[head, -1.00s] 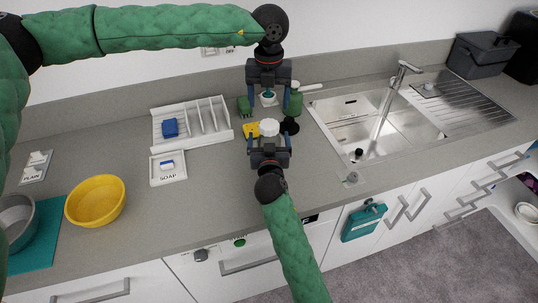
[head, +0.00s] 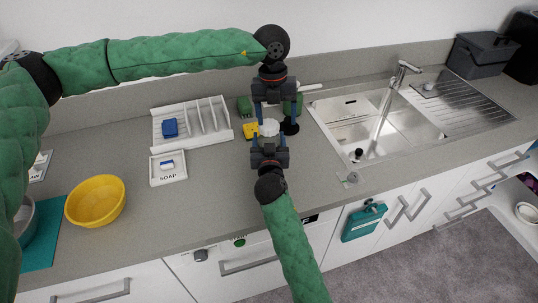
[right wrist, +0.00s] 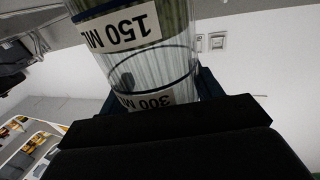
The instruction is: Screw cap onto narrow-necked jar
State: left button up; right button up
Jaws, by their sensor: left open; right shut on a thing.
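My right gripper (head: 270,139) is raised from below and shut on the jar. In the right wrist view the jar (right wrist: 172,62) is clear, with black-and-white labels reading 150 ML and 300 ML. In the head view a white round top (head: 269,127) shows between the two grippers. I cannot tell whether it is the cap or the jar's own top, nor whether a cap is seated. My left gripper (head: 270,120) points down from above and is open, its fingers at either side of the white top. Any contact is hidden.
A yellow sponge (head: 250,131), a green object (head: 244,105) and a dark round object (head: 289,127) are close by. A white rack (head: 190,122), soap dish (head: 168,168) and yellow bowl (head: 95,201) are left. The sink (head: 375,125) is right. The front middle counter is clear.

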aim_at(269, 124)
pick_arm(q)
jog(key=shift+w+d+r+n, duration=0.15)
jog(key=shift+w+r+n, duration=0.05)
jog(key=shift+r+n, duration=0.4)
jog(key=r+n, duration=0.1)
jog(key=w+a+r+n, duration=0.1)
jog(key=n, duration=0.1)
jog(key=shift+w+r+t, duration=0.1)
jog(key=shift+r+t, duration=0.2)
jog(key=shift+t, duration=0.1)
jog(key=shift+w+a+r+n, duration=0.15)
jog(key=shift+a+n, duration=0.05)
jog(key=shift+n, duration=0.5)
jog(key=n, duration=0.1)
jog(key=a+n+y, duration=0.1)
jog(key=n, duration=0.1)
jog(key=shift+f, duration=4)
